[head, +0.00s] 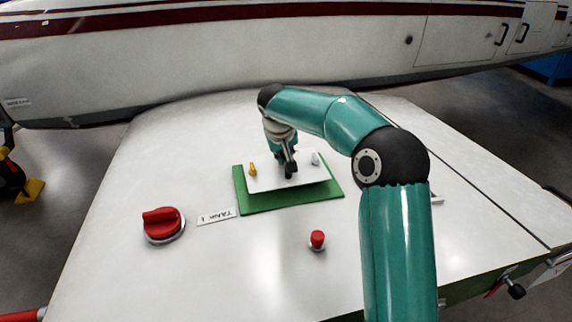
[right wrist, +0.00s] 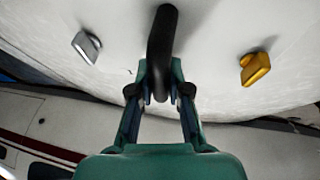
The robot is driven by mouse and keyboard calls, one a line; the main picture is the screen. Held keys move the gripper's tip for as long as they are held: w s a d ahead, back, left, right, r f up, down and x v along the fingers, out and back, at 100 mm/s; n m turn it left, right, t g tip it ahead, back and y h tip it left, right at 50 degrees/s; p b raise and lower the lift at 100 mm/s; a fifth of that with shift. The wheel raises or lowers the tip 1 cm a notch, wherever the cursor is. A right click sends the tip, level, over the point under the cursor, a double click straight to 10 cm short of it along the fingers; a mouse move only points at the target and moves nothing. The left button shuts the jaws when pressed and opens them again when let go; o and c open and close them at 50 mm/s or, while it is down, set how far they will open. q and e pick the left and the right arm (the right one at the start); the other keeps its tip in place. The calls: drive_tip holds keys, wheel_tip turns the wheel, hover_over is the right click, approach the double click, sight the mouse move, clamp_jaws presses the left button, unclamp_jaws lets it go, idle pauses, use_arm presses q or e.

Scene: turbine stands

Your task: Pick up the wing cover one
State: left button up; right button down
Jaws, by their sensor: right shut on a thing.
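Wing cover one is a white rectangular panel (head: 262,181) over a green rectangle (head: 256,204) on the white wing. Green shows along its left, front and right sides, and the panel looks slightly raised. It carries a yellow latch (head: 253,169), a grey latch (head: 315,159) and a dark handle between them. My right gripper (head: 289,168) is over the panel's middle, shut on the handle. In the right wrist view, the black curved handle (right wrist: 162,45) is between the fingers (right wrist: 160,93), with the grey latch (right wrist: 86,46) left and yellow latch (right wrist: 255,68) right.
A "TANK 1" label (head: 216,217) and a red knob (head: 162,224) are left of the panel. A small red cap (head: 317,239) stands in front of it. The white fuselage with a dark red stripe (head: 230,22) runs behind. My right arm hides part of the wing's right side.

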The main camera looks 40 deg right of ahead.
wheel_tip(320, 180, up, 16)
drive_tip(key=p, duration=0.3)
drive_tip(key=shift+r, duration=0.2)
drive_tip(key=c, duration=1.9)
unclamp_jaws()
clamp_jaws()
